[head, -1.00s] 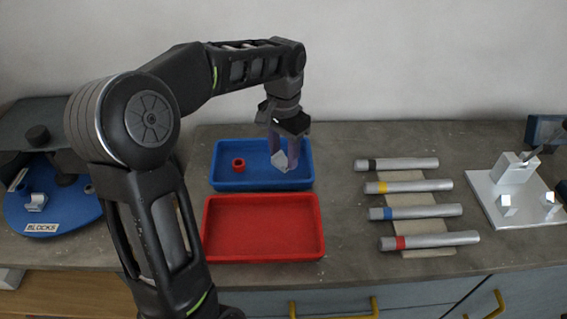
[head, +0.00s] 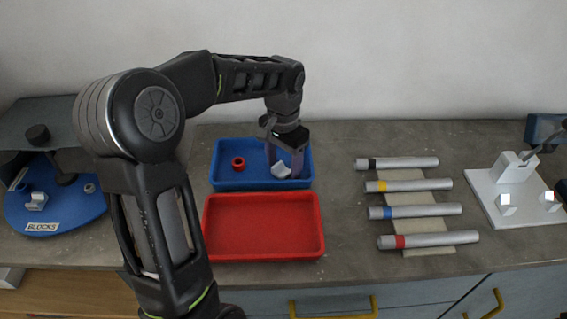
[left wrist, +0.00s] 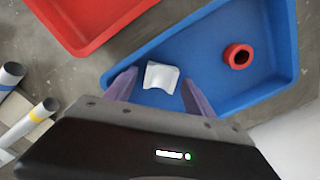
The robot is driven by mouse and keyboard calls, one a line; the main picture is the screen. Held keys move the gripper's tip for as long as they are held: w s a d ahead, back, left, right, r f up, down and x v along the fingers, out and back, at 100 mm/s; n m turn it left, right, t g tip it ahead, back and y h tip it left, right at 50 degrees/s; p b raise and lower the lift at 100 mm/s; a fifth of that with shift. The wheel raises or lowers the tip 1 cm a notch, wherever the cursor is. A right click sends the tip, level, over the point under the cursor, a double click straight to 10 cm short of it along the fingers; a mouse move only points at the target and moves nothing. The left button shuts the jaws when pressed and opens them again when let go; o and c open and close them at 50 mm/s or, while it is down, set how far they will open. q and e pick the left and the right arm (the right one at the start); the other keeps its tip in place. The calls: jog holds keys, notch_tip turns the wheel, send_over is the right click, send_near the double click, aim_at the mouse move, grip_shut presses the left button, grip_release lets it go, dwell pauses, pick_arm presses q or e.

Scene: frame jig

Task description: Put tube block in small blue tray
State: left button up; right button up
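The tube block (head: 282,171), a pale grey piece with a curved hollow, is in the small blue tray (head: 226,184), towards its right side. It also shows in the left wrist view (left wrist: 161,76), lying on the tray floor between my fingertips. My left gripper (head: 284,160) points down into the tray. Its two fingers (left wrist: 160,78) stand apart on either side of the block, with small gaps visible. My right gripper is not in view.
A red ring (head: 238,162) lies in the blue tray's left part. A red tray (head: 263,226) stands in front. Several banded tubes (head: 420,186) lie to the right, beside a white jig plate (head: 520,208). A blue blocks board (head: 75,212) is at left.

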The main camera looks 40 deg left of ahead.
aim_at(284, 171)
pick_arm(q)
jog(key=shift+r, duration=0.1)
jog(key=shift+r, duration=0.2)
notch_tip(284, 171, up, 12)
jog(key=p, duration=0.2)
jog(key=shift+f, duration=0.2)
dwell(0.6)
